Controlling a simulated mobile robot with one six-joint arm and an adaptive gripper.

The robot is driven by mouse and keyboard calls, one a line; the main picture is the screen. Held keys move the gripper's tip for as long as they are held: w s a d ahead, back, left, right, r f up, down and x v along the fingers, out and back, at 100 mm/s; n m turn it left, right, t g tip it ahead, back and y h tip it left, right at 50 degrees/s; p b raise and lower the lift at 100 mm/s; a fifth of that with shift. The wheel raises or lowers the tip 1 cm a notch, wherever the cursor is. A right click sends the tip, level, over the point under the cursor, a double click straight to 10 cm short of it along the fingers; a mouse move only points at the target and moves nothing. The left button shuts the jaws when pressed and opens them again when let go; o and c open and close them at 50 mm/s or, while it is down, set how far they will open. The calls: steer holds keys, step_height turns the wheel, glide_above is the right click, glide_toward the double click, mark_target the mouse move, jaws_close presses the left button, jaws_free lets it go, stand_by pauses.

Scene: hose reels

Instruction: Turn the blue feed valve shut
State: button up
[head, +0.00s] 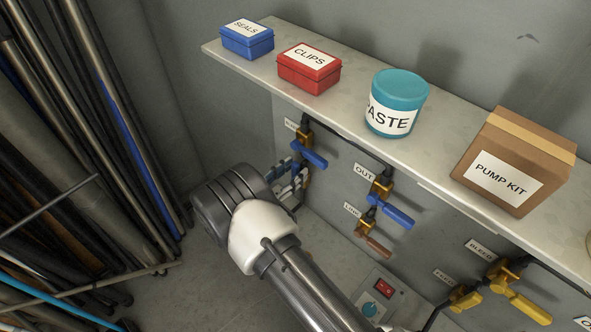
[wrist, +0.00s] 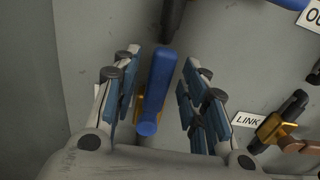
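A blue-handled valve with a brass body is between my gripper's fingers in the wrist view; its blue lever (wrist: 162,80) runs nearly up and down the picture. No label for it is readable, so I cannot confirm it is the feed valve. My gripper (wrist: 157,95) is open, with a blue-grey pad on each side of the lever and a gap visible on both sides. In the head view my gripper (head: 291,178) is low against the grey panel, left of the LINK valve. My wrist and the fingers hide most of this valve there.
Another blue-handled valve (head: 310,153) is just above my gripper. The OUT valve (head: 390,208) and brown-handled LINK valve (head: 372,243) are to its right. Yellow-handled valves (head: 520,305) are further right. A shelf (head: 345,87) overhangs with boxes. Pipes (head: 75,150) stand at left.

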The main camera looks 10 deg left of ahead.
steer(key=shift+x, duration=0.75)
steer(key=shift+c, duration=0.4)
jaws_close()
